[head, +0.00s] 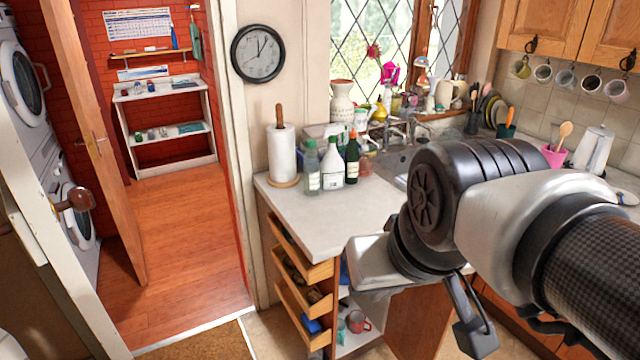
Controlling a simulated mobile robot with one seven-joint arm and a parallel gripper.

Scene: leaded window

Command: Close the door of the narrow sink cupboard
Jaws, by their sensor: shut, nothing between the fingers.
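The narrow sink cupboard (345,338) stands open below the counter, to the right of the pulled-out drawers. Its shelves show, with a red mug (357,322) and other small items inside. A brown wooden panel (412,318) stands to the right of the opening and looks like its door, swung outward; my arm hides its upper part and hinge side. My gripper (476,338) points down at the lower right, just right of the panel in the picture. It is shut and empty. I cannot tell whether it touches the panel.
Several open drawers (302,290) jut out left of the cupboard. The counter (318,205) above holds bottles and a paper towel roll (282,153). An open door (95,140) leads to a red room at left. Some floor (205,343) is free in front.

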